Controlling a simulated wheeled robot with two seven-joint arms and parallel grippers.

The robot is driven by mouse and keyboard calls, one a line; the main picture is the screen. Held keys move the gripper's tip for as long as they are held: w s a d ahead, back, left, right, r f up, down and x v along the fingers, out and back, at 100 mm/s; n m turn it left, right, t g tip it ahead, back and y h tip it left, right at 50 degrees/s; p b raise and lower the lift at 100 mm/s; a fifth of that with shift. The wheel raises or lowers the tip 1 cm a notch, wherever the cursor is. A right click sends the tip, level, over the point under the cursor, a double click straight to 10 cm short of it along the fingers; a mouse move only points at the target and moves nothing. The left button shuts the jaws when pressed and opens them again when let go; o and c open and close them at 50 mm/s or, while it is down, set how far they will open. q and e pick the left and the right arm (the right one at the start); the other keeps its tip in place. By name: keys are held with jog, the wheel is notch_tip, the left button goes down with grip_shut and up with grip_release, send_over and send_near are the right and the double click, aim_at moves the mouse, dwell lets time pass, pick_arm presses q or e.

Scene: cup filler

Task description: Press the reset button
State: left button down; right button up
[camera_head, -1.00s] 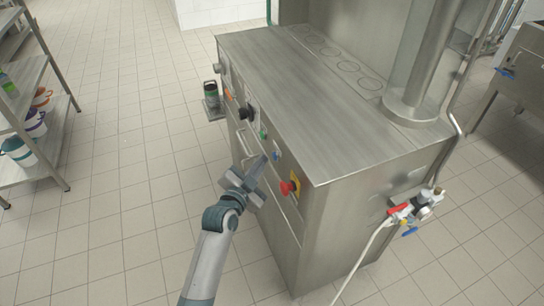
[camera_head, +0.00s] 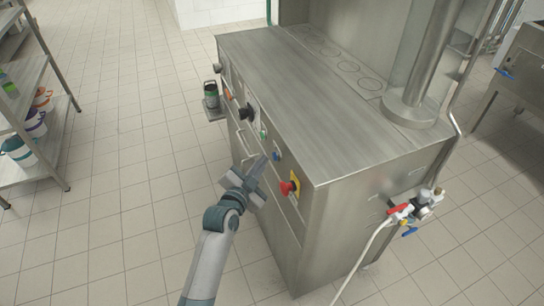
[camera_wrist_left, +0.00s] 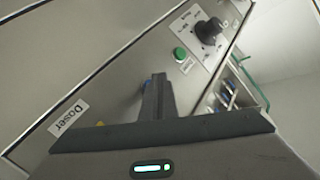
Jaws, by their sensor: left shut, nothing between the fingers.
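The steel machine's front panel carries a blue button (camera_head: 276,155), a green button (camera_head: 263,134) and a red mushroom button on a yellow plate (camera_head: 289,187). I cannot read which one is labelled reset. My left gripper (camera_head: 263,159) is shut and empty, its fingertips just left of the blue button; I cannot tell whether they touch it. In the left wrist view the shut fingers (camera_wrist_left: 158,92) point at the panel and cover part of it. The green button (camera_wrist_left: 180,53) shows beyond them, with a small label beside it. My right gripper is not in view.
A black knob (camera_head: 246,113) sits further along the panel; a "Doser" label (camera_wrist_left: 68,117) shows in the wrist view. The machine's top (camera_head: 300,85) is clear. A shelf rack (camera_head: 45,150) with containers stands at left. Valves and a hose (camera_head: 412,210) are at right. Tiled floor is open.

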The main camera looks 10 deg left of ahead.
pick_arm(q)
jog(key=shift+w+d, duration=0.35)
jog(key=shift+d, duration=0.2)
dwell(0.8)
jog(key=shift+s+a+r+p, duration=0.1)
jog(key=shift+s+a+p, duration=0.3)
jog(key=shift+a+p, duration=0.2)
jog(key=shift+a, duration=0.1)
jog(key=s+a+p, duration=0.1)
jog(key=a, duration=0.1)
jog(key=s+a+p, duration=0.1)
jog(key=s+a, duration=0.1)
jog(key=shift+s+a, duration=0.2)
jog(key=shift+a, duration=0.2)
dwell(0.4)
dwell(0.8)
